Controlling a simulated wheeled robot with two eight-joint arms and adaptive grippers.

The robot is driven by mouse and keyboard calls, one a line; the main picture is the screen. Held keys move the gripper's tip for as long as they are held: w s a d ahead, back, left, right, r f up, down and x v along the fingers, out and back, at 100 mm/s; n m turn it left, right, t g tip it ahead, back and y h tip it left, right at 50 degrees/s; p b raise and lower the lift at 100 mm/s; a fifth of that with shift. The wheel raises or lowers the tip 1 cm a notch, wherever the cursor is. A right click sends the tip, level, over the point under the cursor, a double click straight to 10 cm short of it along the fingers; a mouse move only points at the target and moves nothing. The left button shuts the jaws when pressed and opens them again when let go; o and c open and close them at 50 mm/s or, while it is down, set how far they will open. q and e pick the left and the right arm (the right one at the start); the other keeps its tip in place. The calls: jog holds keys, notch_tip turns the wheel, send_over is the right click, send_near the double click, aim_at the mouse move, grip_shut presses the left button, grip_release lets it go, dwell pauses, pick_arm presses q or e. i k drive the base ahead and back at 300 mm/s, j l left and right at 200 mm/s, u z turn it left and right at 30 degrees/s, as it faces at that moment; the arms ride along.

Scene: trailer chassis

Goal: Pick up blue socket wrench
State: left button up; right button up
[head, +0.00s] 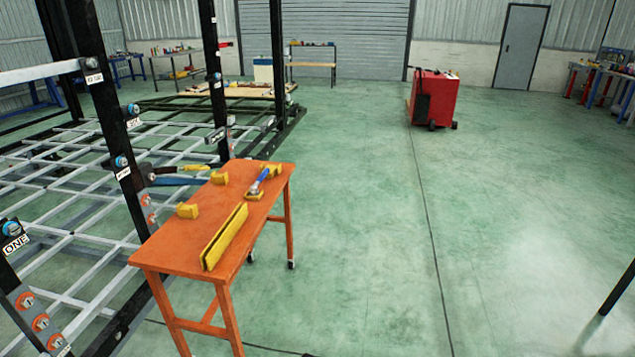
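A blue socket wrench (263,179) lies on the orange table (190,245), toward its far right end. Neither of my grippers shows in the head view, and nothing touches the wrench.
Two small yellow blocks (188,211) and a long yellow bar (224,236) share the tabletop. The trailer chassis (60,240) with black posts stands left, close to the table. A red cabinet (433,98) stands far back. Green floor right of the table is clear.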

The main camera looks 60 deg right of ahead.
aim_at(254, 192)
jog(key=z, duration=1.65)
jog(key=u, duration=2.5)
jog(key=z, duration=2.5)
jog(key=u, duration=0.4)
jog(key=i+l+u, duration=0.2)
jog(key=u, duration=0.2)
jog(key=i+l+u, duration=0.2)
jog(key=u, duration=0.2)
jog(key=i+l+u, duration=0.1)
jog(key=l+u, duration=0.3)
